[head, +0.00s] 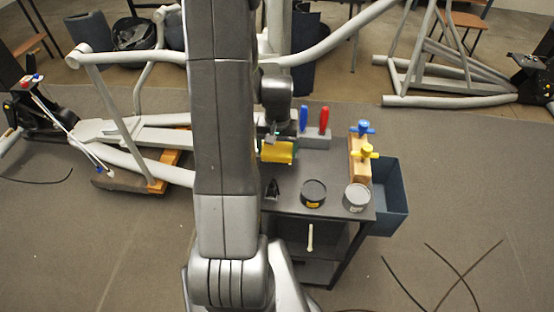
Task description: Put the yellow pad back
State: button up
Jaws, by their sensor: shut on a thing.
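The yellow pad (284,153) is near the back left of the dark cart top (330,168). My gripper (273,138) is shut on it from above. My own arm column fills the middle of the view and hides the left part of the pad and of the cart. I cannot tell whether the pad touches the cart top or is held just above it.
A grey holder (316,139) with blue and red handled tools stands right of the pad. A wooden block (358,160) with blue and yellow knobs, two round tins (313,194) and a small black object (272,189) are on the cart. A blue-grey bin (391,203) hangs at its right. Exercise machine frames (450,101) stand around.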

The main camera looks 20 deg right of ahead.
aim_at(277, 166)
jog(key=shift+f, duration=2.65)
jog(key=o, duration=0.8)
jog(key=shift+c, duration=0.2)
jog(key=shift+r, duration=0.1)
notch_tip(277, 166, up, 12)
jog(key=shift+f, duration=0.1)
